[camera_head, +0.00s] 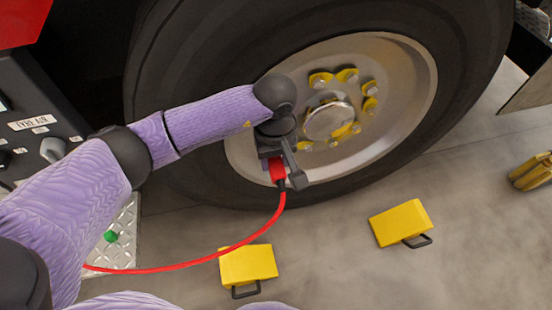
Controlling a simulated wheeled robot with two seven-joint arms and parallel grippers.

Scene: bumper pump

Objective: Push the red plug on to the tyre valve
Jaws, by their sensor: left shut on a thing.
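My left gripper (284,172) is shut on the red plug (278,169) in front of the lower left part of the wheel's rim. The red hose (205,262) hangs from the plug's lower end and curves away to the left. The large black tyre (190,80) surrounds a pale metal rim (405,85) with yellow-tipped nuts and a domed hub. The tyre valve cannot be made out; the gripper and plug cover that part of the rim. I cannot tell whether the plug touches the valve. My right gripper is not in view.
Two yellow chocks with black handles, one at the bottom middle (248,263) and one to its right (400,222), lie on the grey floor. A dark control panel (38,115) stands at left.

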